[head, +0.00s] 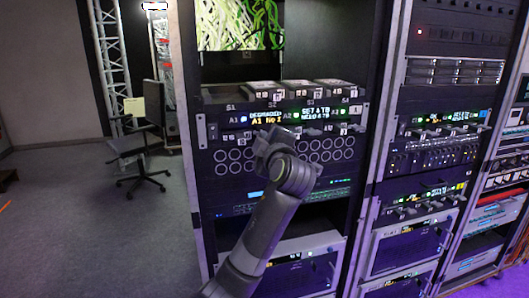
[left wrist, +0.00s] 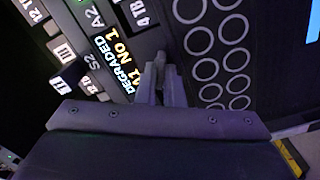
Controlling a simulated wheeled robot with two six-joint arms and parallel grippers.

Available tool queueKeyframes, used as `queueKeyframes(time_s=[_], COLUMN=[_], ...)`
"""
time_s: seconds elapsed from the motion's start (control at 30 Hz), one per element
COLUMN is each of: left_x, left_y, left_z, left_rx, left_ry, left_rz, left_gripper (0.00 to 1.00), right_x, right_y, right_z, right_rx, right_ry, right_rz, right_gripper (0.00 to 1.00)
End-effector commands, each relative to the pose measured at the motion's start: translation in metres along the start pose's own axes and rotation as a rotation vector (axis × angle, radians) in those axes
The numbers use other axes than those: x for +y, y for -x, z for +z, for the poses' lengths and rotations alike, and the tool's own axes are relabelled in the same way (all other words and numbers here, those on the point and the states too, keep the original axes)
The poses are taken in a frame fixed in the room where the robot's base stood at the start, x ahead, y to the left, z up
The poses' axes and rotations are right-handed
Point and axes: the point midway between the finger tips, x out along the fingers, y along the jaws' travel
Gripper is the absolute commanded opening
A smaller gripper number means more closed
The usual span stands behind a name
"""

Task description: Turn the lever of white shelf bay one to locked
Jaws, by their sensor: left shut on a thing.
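A dark rack panel (head: 240,135) carries bays labelled S1 to S4 along its top edge. Its small left display (head: 267,118) reads "DEGRADED A1 No 1" in amber; it also shows in the left wrist view (left wrist: 115,65). My left gripper (head: 268,132) is up against the panel just below this display. In the left wrist view its fingers (left wrist: 160,70) are closed together on a small part at the panel face, apparently a lever. The fingers hide most of that part, and I cannot read its position. My right gripper is not in view.
Rows of round ports (head: 235,161) lie below the panel, close to my left wrist. Several small drawer-like units (head: 290,90) sit above it. More racks (head: 440,150) stand at right. A swivel chair (head: 140,145) stands on open carpet at left.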

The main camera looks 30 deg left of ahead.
Motion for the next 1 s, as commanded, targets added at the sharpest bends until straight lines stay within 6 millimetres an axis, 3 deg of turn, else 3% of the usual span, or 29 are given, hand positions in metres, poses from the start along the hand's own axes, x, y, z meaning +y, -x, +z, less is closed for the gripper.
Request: queueKeyframes(time_s=[0.1,0.3,0.6,1.0], left_x=[-0.002,-0.001,0.000,0.002], left_y=[0.000,0.000,0.000,0.000], left_z=[0.001,0.000,-0.001,-0.002], left_rx=[0.002,0.002,0.001,0.001], left_ry=[0.109,0.267,0.423,0.480], left_rz=[0.008,0.009,0.010,0.010], left_gripper=[0.00,0.00,0.00,0.00], right_x=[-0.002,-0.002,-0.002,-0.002], right_y=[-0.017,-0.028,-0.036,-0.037], right_z=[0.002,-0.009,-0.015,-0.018], right_rx=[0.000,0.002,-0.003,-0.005], right_ry=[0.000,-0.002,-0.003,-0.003], right_rz=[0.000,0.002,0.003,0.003], right_gripper=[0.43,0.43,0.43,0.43])
